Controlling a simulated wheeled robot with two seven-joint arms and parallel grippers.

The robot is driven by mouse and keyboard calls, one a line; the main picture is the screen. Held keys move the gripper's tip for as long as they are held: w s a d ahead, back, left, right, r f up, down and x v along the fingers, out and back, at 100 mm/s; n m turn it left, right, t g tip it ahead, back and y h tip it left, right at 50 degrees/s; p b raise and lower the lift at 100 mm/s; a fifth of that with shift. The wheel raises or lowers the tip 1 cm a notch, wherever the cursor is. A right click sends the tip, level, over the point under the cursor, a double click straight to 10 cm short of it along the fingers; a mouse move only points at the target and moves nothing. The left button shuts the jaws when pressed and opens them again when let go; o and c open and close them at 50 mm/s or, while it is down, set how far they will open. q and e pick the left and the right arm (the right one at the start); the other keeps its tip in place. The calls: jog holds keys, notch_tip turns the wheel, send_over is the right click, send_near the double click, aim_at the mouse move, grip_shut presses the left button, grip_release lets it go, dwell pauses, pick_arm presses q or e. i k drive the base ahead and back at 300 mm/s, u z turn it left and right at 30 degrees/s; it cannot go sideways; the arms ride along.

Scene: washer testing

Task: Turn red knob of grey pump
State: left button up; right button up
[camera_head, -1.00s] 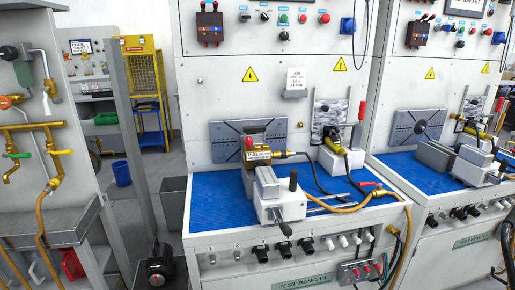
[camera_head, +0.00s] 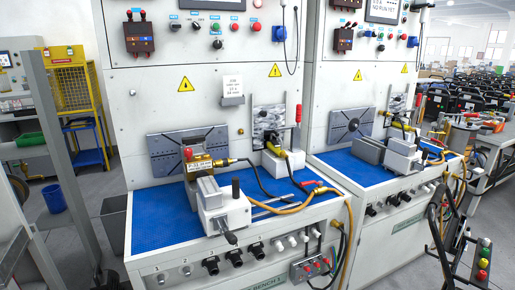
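No grey pump can be made out for certain. On the blue mat (camera_head: 160,222) of the nearer bench, a brass block (camera_head: 201,167) with a white label stands behind a grey vise (camera_head: 222,208) with black handles. A small red knob (camera_head: 188,153) shows at the block's upper left. A red upright handle (camera_head: 299,114) stands by a brass fitting (camera_head: 277,151) further right. Neither my left nor my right gripper is in view, and nothing is seen touching these parts.
A second similar bench (camera_head: 375,215) stands close on the right. A black frame (camera_head: 440,225) and a column of coloured buttons (camera_head: 484,258) stand at the lower right. A blue bin (camera_head: 54,198) is on the floor at left. Hoses hang over the bench front.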

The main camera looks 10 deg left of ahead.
aim_at(188, 151)
jog(key=z, duration=0.2)
jog(key=i, duration=1.35)
jog(key=u, duration=1.25)
